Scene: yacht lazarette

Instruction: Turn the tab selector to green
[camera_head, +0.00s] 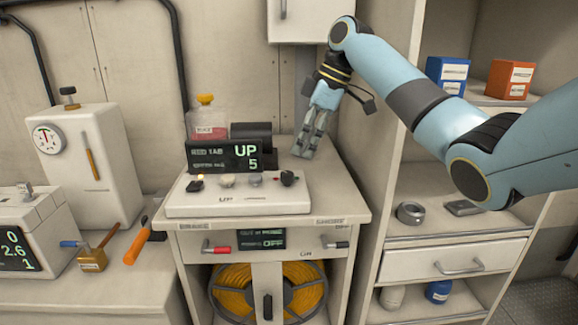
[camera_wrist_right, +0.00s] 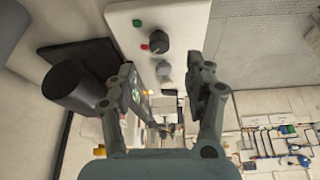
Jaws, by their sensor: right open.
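The tab selector appears to be the black round knob (camera_head: 289,178) at the right end of the white control panel (camera_head: 240,201). In the right wrist view the black knob (camera_wrist_right: 159,40) has a green dot and a red dot beside it; where it points is unclear. The display (camera_head: 224,157) behind the panel reads "UP" and "5". My right gripper (camera_head: 303,152) hangs fingers-down behind and slightly right of the knob, apart from it. In the right wrist view my right gripper (camera_wrist_right: 166,78) has its fingers spread with nothing held. My left gripper is not in view.
A bottle with a yellow cap (camera_head: 205,120) stands behind the display. The cabinet (camera_head: 295,17) hangs above; a shelf unit (camera_head: 450,225) stands at right.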

